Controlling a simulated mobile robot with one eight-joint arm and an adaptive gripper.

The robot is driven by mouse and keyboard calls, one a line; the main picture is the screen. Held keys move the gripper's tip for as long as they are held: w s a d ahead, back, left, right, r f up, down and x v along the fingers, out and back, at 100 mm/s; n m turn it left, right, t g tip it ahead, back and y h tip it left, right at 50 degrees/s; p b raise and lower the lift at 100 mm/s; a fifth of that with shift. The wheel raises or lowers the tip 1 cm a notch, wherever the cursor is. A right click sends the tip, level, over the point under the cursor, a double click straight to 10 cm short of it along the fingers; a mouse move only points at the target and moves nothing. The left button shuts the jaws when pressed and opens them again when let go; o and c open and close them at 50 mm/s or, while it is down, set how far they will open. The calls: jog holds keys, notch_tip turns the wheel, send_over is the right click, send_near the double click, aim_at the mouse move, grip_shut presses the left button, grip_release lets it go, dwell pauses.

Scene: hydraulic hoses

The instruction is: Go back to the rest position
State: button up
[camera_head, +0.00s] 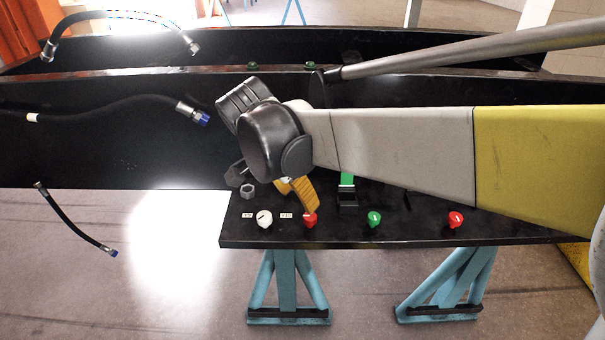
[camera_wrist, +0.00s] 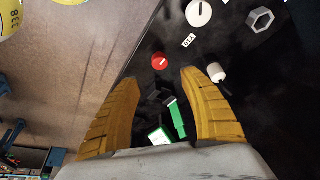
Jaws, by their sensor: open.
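My gripper (camera_head: 298,192) is over the left part of the black table (camera_head: 410,231). Its ribbed yellow fingers point down in the head view, where my wrist partly hides them. In the wrist view my gripper (camera_wrist: 160,80) has its two fingers apart. Nothing is held between them. The black panel, a red knob (camera_wrist: 160,61) and a green part (camera_wrist: 177,120) show beyond and between the fingers.
White (camera_head: 264,218), red (camera_head: 310,219), green (camera_head: 374,218) and another red knob (camera_head: 456,219) line the table's front edge. A grey hex nut (camera_head: 247,191) lies near my gripper. Black hoses (camera_head: 110,107) hang at the left. A blue trestle (camera_head: 287,285) stands below.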

jog(key=shift+v, duration=0.95)
jog(key=s+d+f+n+t+y, duration=0.1)
jog(key=s+d+f+n+t, duration=0.1)
jog(key=s+d+n, duration=0.2)
jog(key=s+d+f+n+t+y+b, duration=0.1)
jog(key=s+d+n, duration=0.4)
jog(key=s+d, duration=0.5)
jog(key=d+f+t+y, duration=0.1)
jog(key=d, duration=0.4)
jog(key=shift+s+f+n, duration=0.3)
jog(key=shift+s+f, duration=0.05)
jog(key=shift+f, duration=0.05)
jog(key=shift+o, duration=0.3)
